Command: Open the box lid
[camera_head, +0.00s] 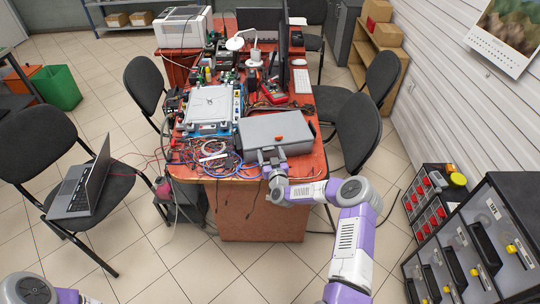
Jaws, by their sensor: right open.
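The grey box (262,128) sits on the front right of the red table (192,176). Its lid looks shut, and a small orange spot shows on its top. My right gripper (270,156) is at the box's front side, near the middle, with its fingers open and pointing at the box. It covers part of that front side. I cannot tell whether the fingers touch the box. Only part of my left arm shows at the bottom left corner, and its gripper is out of the picture.
Tangled wires (200,152) and a white and blue device (209,104) lie left of the box. A red meter (274,93) and a monitor (284,45) stand behind it. A black chair (357,130) is close on the right. Drawer units (470,250) stand at the lower right.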

